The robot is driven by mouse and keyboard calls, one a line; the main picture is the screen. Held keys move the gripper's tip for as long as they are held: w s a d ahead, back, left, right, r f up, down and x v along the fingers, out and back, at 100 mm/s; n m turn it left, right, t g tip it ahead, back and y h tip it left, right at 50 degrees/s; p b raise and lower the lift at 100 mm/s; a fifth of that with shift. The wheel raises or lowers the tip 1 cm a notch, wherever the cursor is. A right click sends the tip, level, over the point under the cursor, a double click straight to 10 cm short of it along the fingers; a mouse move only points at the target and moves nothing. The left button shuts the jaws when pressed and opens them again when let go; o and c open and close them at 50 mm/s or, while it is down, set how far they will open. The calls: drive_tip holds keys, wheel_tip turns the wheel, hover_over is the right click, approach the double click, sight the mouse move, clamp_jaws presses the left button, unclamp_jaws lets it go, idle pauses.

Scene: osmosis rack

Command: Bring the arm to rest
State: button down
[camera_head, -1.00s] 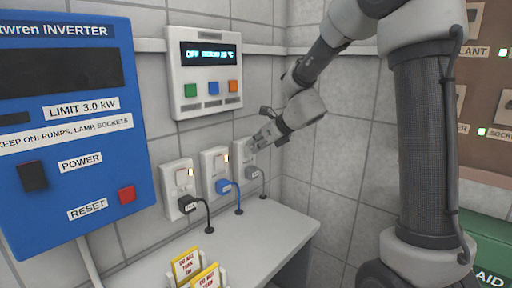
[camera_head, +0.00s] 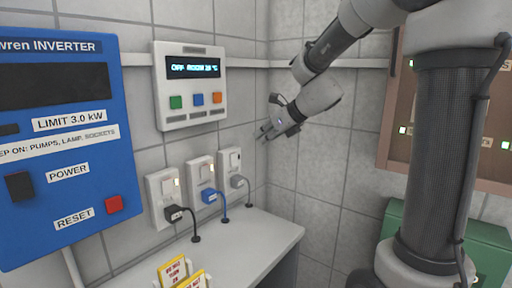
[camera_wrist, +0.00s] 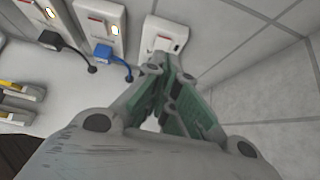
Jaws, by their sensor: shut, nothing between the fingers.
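My gripper (camera_head: 264,133) is in front of the tiled wall near the corner, above and right of the rightmost wall socket (camera_head: 231,168). It is apart from the socket and holds nothing. In the wrist view my gripper (camera_wrist: 158,66) points toward the same socket (camera_wrist: 165,36), and its fingers are close together. The rightmost socket has a grey plug (camera_head: 238,182). The middle socket (camera_head: 201,176) has a blue plug (camera_head: 209,197), and the left socket (camera_head: 161,191) has a black plug (camera_head: 174,213).
A blue inverter panel (camera_head: 90,195) and a white control box (camera_head: 188,122) reading OFF hang on the left wall. A white shelf (camera_head: 245,245) lies below, with yellow tags (camera_head: 174,270). A brown panel (camera_head: 390,145) and a green box (camera_head: 490,235) are at right.

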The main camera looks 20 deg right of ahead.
drive_tip(key=shift+s+d+r, duration=0.2)
drive_tip(key=shift+r, duration=0.15)
idle(0.3)
drive_tip(key=s+d+f+n+g+h, duration=0.1)
drive_tip(key=s+d+f+n+g, duration=0.15)
drive_tip(key=s+n, duration=0.55)
drive_tip(key=s+d+f+n+g+h, duration=0.15)
drive_tip(key=s+f+n, duration=0.3)
drive_tip(key=n, duration=0.45)
drive_tip(key=s+d+n+h, duration=0.1)
drive_tip(key=s+d+n, duration=0.2)
drive_tip(key=s+n, duration=0.3)
drive_tip(key=s+d+r+n+h, duration=0.1)
drive_tip(key=s+n, duration=0.5)
drive_tip(key=s, duration=0.6)
drive_tip(key=shift+s+d+r+h, duration=0.3)
drive_tip(key=shift+d+h, duration=0.35)
drive_tip(key=shift+d, duration=0.35)
